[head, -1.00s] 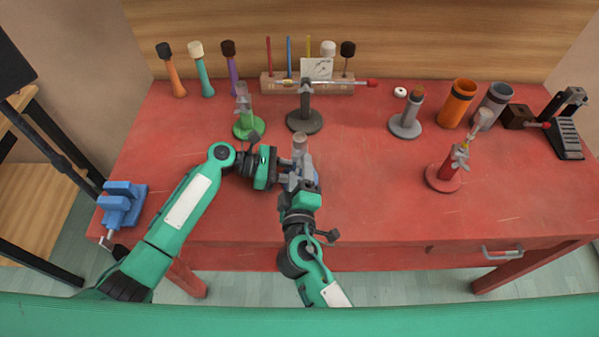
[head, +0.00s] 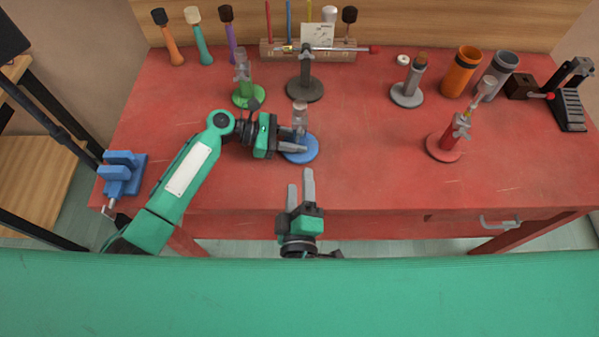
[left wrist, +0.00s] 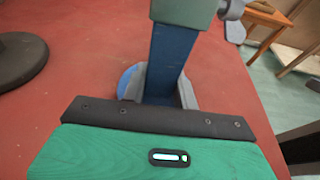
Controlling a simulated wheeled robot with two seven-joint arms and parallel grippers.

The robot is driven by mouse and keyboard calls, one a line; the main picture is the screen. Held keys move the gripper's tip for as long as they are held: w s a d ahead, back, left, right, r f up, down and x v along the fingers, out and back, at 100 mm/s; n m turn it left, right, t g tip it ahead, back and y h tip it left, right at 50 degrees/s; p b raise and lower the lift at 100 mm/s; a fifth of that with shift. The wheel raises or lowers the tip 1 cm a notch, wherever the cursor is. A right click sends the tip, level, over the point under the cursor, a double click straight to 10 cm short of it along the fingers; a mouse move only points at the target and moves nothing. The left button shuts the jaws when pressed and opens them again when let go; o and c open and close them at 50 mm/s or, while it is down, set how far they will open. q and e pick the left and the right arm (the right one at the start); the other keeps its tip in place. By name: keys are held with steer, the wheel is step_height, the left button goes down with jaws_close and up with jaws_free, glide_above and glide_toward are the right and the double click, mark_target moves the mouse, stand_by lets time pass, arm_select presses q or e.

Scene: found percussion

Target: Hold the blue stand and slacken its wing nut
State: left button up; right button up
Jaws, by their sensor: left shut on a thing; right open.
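The blue stand (head: 306,154) has a round blue base on the red table, a little left of the table's middle. My left gripper (head: 297,142) is shut on its post from the left; the blue post (left wrist: 172,62) shows between the fingers in the left wrist view. A grey collar tops the post, and a grey wing nut (left wrist: 232,10) sticks out at the upper right of that view. My right gripper (head: 301,188) is open and empty, apart from the stand, by the table's front edge.
A green stand (head: 249,95) and a dark stand (head: 305,89) stand behind. A grey stand (head: 407,95) and a red stand (head: 444,146) are to the right. A blue vise (head: 123,175) is at the left edge. The table front right of the blue stand is clear.

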stand_by(0.3)
arm_select(q)
steer(key=o, duration=0.8)
steer(key=shift+a, duration=0.1)
